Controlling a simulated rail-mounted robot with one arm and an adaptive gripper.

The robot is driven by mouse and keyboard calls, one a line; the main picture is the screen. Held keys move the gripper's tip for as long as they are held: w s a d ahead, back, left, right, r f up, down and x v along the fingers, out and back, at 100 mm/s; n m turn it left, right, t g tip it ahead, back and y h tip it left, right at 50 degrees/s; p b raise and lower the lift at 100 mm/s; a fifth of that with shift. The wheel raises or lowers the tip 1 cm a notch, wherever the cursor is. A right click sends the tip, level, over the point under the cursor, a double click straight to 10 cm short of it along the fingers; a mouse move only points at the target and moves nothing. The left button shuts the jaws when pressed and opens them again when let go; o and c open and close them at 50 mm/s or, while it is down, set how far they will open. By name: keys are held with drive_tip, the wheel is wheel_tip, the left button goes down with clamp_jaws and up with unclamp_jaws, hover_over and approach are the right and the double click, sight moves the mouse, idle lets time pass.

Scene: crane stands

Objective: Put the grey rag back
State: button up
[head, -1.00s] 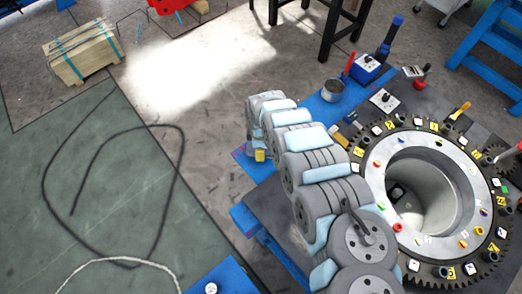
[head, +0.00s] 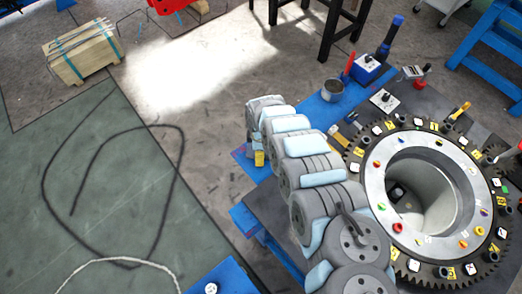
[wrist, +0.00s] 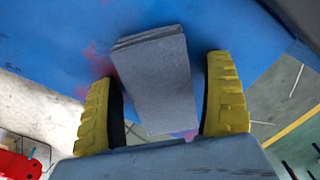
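The grey rag (wrist: 158,82) is a folded flat block in the wrist view, lying over a blue surface (wrist: 230,25). My gripper (wrist: 165,100) has its two yellow fingers on either side of the rag. The fingers stand apart, with a narrow gap showing on each side, so it looks open around the rag. In the head view only a small yellow part of my gripper (head: 259,158) shows below the arm's end, over the blue bench edge. The rag is hidden there by my arm.
A toothed ring with a grey hub (head: 375,200) stands right of my arm. A metal cup (head: 332,90), a blue box (head: 366,69) and tools stand on the blue bench (head: 312,108).

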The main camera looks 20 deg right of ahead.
wheel_tip(320, 180, up, 12)
drive_tip(key=p, duration=0.1)
drive_tip(key=shift+r, duration=0.15)
idle(0.8)
idle(0.6)
